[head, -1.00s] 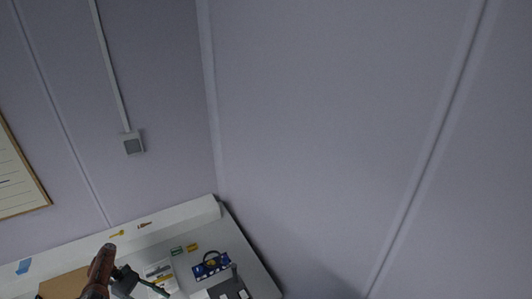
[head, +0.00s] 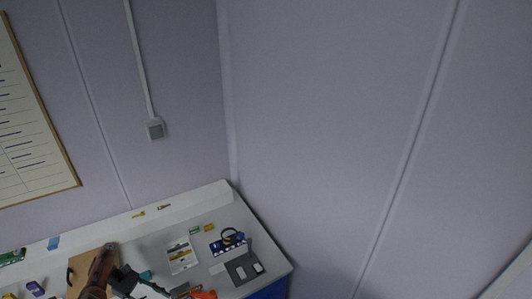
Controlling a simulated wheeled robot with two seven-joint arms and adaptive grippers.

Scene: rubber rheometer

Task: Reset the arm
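A brown and black arm of mine rises at the lower left of the head view, and I take it for my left arm. Its dark end, my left gripper (head: 126,279), shows above the bench (head: 151,249). It is small and dark, so I cannot tell whether its fingers are open or shut. A thin dark part reaches from it to the lower right. My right gripper is not in view. No rheometer can be made out in this view.
On the bench lie a brown board (head: 86,265), a white sheet (head: 181,255), a blue item with a dark loop (head: 228,241), a grey tray (head: 243,268) and an orange item (head: 205,295). Walls meet behind it. A wall chart (head: 30,135) hangs left.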

